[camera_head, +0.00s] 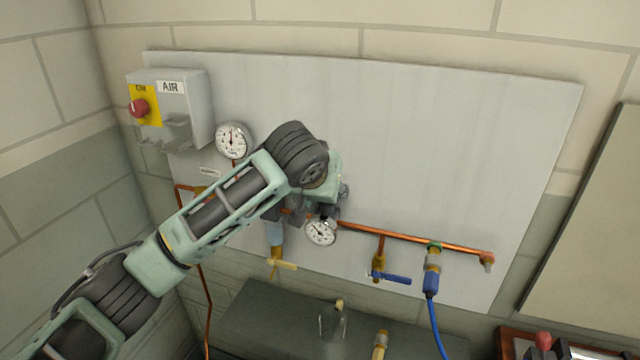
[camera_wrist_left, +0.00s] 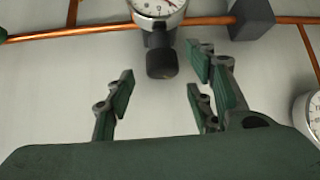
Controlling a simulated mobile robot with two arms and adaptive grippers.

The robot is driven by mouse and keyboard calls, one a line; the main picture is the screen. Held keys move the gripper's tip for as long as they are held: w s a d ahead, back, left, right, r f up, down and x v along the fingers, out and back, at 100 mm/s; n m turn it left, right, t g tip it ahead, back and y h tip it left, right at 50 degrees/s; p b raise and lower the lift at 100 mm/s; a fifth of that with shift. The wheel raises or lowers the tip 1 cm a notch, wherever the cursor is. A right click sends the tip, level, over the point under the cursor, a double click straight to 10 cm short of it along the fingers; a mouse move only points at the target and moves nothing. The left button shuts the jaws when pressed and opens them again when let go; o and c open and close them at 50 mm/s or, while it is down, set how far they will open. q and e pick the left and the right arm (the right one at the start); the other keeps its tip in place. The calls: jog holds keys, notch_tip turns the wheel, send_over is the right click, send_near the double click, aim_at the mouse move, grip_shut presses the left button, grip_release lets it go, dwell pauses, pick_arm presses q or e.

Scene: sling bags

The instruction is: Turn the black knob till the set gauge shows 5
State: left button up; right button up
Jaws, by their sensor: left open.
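The black knob (camera_wrist_left: 161,63) shows in the left wrist view, just below a round white gauge (camera_wrist_left: 158,8) cut off by the top edge. This gauge, which I take as the set gauge, also shows in the head view (camera_head: 320,232); its needle points up and left, its numbers too small to read. My left gripper (camera_wrist_left: 160,84) is open, with fingers on both sides of the knob in the picture and gaps between; I cannot tell the depth. In the head view my left gripper (camera_head: 312,205) is just above the set gauge, and hides the knob. My right gripper is not in view.
A copper pipe (camera_head: 400,236) runs right to a blue-handled valve (camera_head: 390,277) and blue hose (camera_head: 436,325). The upper panel is clear.

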pick_arm(q)
jog(key=v, duration=0.8)
jog(key=shift+s+r, duration=0.3)
jog(key=shift+c, duration=0.3)
